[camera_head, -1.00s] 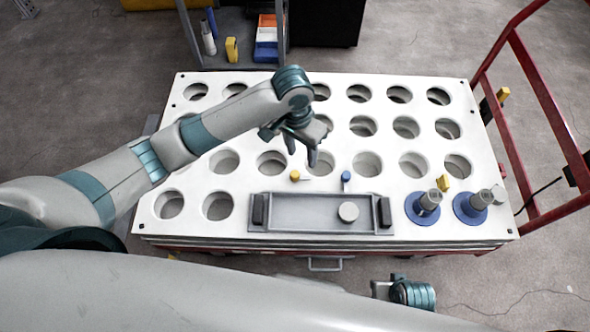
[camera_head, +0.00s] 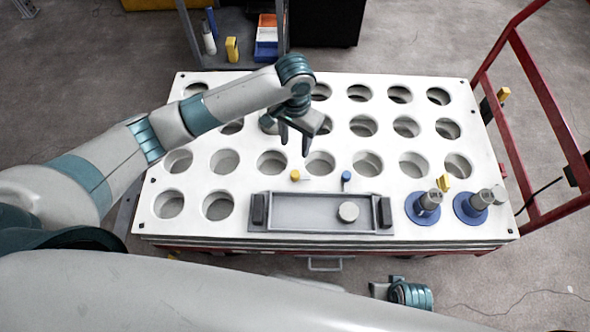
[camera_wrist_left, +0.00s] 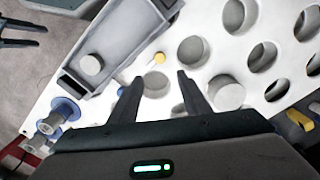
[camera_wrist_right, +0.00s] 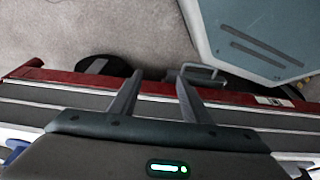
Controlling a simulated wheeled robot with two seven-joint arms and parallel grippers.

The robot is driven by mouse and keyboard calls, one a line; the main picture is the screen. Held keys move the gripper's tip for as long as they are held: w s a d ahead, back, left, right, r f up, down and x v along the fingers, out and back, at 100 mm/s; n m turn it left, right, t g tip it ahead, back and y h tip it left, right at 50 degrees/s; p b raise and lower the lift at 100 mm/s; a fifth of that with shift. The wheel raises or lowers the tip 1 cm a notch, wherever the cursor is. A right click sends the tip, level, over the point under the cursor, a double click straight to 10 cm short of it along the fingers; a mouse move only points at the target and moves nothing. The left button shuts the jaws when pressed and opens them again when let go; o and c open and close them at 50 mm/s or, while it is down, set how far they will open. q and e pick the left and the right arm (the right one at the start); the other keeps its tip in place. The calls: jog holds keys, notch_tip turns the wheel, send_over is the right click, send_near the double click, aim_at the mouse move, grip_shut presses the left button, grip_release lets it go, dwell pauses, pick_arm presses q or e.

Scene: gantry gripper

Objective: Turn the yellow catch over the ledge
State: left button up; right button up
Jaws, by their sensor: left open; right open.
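The yellow catch (camera_head: 295,175) is a small yellow-ended piece on the white perforated top, just behind the grey tray (camera_head: 320,198). It also shows in the left wrist view (camera_wrist_left: 158,58), beside the tray's long rim. I cannot tell which part is the ledge. My left gripper (camera_head: 295,148) is open and empty, above the white top and behind the catch. In the left wrist view its fingertips (camera_wrist_left: 160,78) point toward the catch without touching it. My right gripper (camera_wrist_right: 158,76) is open and empty, by the cart's front edge.
A blue catch (camera_head: 346,176) stands right of the yellow one. The tray holds a round pale disc (camera_head: 348,211). Two blue-based posts (camera_head: 423,207) stand to the right, near a yellow piece (camera_head: 443,183). Round holes cover the white top (camera_head: 145,212). A red rail (camera_head: 545,95) bounds the right side.

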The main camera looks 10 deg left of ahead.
aim_at(295, 173)
pick_arm(q)
notch_tip(295, 173, down, 14)
jog(key=shift+f+b, duration=0.1)
jog(key=shift+b, duration=0.75)
jog(key=shift+f, duration=0.75)
pick_arm(e)
notch_tip(295, 173, up, 6)
jog(key=shift+s, duration=0.25)
pick_arm(q)
jog(key=shift+c, duration=0.6)
jog(key=c, duration=0.9)
